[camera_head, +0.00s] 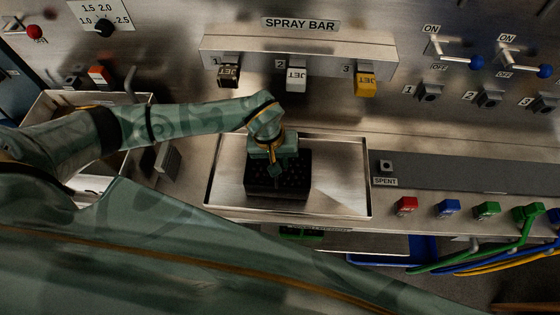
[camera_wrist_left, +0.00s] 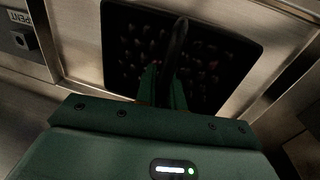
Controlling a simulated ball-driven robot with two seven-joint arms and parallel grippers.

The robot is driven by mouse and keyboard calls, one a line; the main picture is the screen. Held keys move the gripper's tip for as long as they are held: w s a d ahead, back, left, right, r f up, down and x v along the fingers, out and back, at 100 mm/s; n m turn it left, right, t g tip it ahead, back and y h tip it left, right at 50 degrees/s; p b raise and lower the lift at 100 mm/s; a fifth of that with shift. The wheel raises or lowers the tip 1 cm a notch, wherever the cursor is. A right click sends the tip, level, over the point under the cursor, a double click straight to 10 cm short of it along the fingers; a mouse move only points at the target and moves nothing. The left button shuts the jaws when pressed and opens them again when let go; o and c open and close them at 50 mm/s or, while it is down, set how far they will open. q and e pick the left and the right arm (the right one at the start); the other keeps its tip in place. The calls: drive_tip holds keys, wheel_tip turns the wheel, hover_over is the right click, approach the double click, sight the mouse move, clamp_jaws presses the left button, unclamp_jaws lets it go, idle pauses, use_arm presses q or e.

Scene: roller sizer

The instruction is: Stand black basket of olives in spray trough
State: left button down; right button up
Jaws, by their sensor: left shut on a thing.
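The black basket (camera_head: 262,187) of dark olives is inside the outline of the metal spray trough (camera_head: 338,190), left of its middle. I cannot tell whether its base touches the trough floor. My left gripper (camera_head: 277,170) is above the basket and shut on its handle. In the left wrist view the basket (camera_wrist_left: 118,60) shows dark olives inside, and its black handle (camera_wrist_left: 178,45) rises between the green fingers of my left gripper (camera_wrist_left: 165,85). The basket looks upright. My right gripper is not in view.
The spray bar (camera_head: 300,52) with black, white and yellow jets is on the wall behind the trough. A grey ledge (camera_head: 460,178) marked SPENT lies to the right, with coloured blocks (camera_head: 447,208) and hoses below. A metal bin (camera_head: 95,98) stands at left. The trough's right half is clear.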

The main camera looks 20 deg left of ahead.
use_arm(q)
drive_tip(key=c, duration=1.5)
unclamp_jaws()
wheel_tip(320, 180, up, 12)
drive_tip(key=a, duration=0.2)
drive_tip(key=shift+s+a, duration=0.15)
drive_tip(key=shift+s, duration=0.15)
